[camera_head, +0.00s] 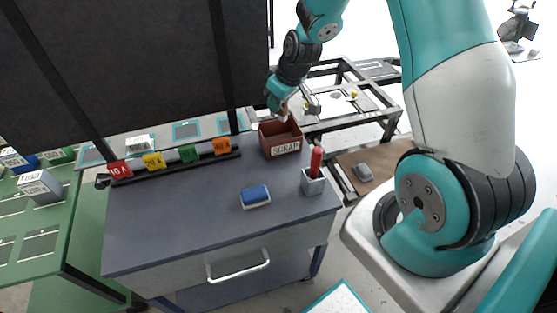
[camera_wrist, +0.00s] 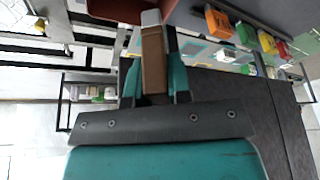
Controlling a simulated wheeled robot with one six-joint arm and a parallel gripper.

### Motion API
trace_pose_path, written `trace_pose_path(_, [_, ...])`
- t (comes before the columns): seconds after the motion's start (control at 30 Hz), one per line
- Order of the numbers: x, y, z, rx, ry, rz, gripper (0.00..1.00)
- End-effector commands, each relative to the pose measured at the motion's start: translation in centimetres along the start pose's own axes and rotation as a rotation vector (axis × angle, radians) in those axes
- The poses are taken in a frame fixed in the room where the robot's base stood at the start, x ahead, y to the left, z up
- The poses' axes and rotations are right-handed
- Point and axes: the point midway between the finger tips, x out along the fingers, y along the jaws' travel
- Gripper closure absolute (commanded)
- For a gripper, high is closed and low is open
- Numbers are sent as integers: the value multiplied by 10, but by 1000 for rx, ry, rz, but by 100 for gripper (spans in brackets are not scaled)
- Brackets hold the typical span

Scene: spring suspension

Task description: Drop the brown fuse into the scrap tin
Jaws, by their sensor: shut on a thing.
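The scrap tin (camera_head: 266,145) is a brown open box with a white SCRAP label, standing at the back right of the grey cart top. Part of a reddish-brown wall of it (camera_wrist: 112,9) shows at the top of the wrist view. My gripper (camera_head: 283,106) is just above the tin's back rim in the head view. In the wrist view its teal fingers are shut on the brown fuse (camera_wrist: 154,65), a brown block with a pale end. The fuse is small and partly hidden in the head view.
A row of coloured fuses (camera_head: 188,153) stands in a black rail along the cart's back. A blue-topped block (camera_head: 255,196) and a grey cup (camera_head: 313,184) with a red-handled tool are on the cart. The cart's front left is clear. A green table (camera_head: 50,245) stands at left.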

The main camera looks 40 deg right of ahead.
Motion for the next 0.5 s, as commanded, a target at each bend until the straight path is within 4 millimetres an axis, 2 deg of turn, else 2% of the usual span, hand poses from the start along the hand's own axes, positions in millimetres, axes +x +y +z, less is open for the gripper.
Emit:
trace_pose_path(0.03, [24, 10, 8, -28, 7, -9, 100])
trace_pose_path(0.1, [31, 20, 10, -73, 11, -23, 100])
trace_pose_path(0.3, [39, 36, 12, -158, 19, -48, 100])
trace_pose_path(0.5, [42, 39, 14, -179, 20, -54, 100])
